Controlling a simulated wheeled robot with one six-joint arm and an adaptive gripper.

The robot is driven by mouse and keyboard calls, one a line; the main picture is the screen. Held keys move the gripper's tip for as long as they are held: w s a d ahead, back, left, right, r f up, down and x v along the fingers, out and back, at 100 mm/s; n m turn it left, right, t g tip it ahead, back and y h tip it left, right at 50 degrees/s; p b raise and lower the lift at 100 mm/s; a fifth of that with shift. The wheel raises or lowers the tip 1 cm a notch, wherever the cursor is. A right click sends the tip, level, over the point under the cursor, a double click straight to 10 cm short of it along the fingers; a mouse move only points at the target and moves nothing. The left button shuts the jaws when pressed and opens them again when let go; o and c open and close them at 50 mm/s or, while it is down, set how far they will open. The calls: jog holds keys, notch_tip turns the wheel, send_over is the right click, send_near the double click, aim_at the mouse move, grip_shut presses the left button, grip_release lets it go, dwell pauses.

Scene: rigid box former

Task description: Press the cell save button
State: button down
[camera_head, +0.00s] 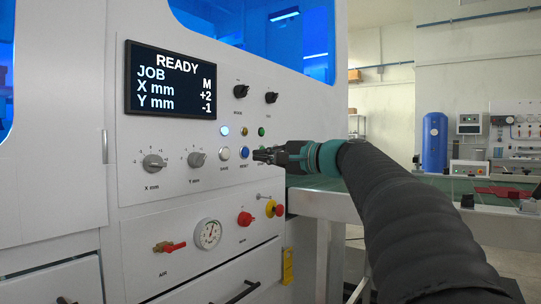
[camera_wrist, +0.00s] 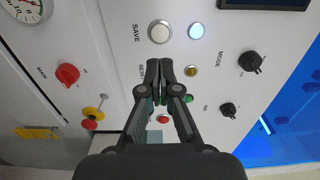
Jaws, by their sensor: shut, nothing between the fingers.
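The save button (camera_head: 225,153) is a round pale button in a metal ring on the white control panel, above the word SAVE. In the wrist view the save button (camera_wrist: 159,32) lies just beyond my fingertips and is unobstructed. My gripper (camera_head: 257,155) is shut and empty, in front of the panel to the right of the save button. In the wrist view its fingertips (camera_wrist: 160,66) are together below the save button, over the reset area. I cannot tell the exact gap to the panel.
The display (camera_head: 170,81) reads READY, JOB M, X mm +2, Y mm -1. A lit lamp (camera_head: 225,131) is above the save button. Dark selector knobs (camera_head: 241,91), the X knob (camera_head: 154,163), Y knob (camera_head: 197,159), a gauge (camera_head: 207,234) and a red knob (camera_head: 244,218) surround it.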

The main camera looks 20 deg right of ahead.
jog(key=p+x, duration=0.1)
jog(key=x, duration=0.8)
jog(key=shift+w+a, duration=0.1)
jog(key=shift+w, duration=0.05)
jog(key=shift+w+a+r, duration=0.1)
jog(key=shift+w+a, duration=0.3)
jog(key=shift+w, duration=0.15)
jog(key=shift+s, duration=0.15)
jog(key=shift+s+d+f, duration=0.2)
jog(key=shift+s, duration=0.05)
jog(key=b, duration=0.2)
send_near(227, 155)
jog(key=v, duration=0.6)
jog(key=shift+r, duration=0.35)
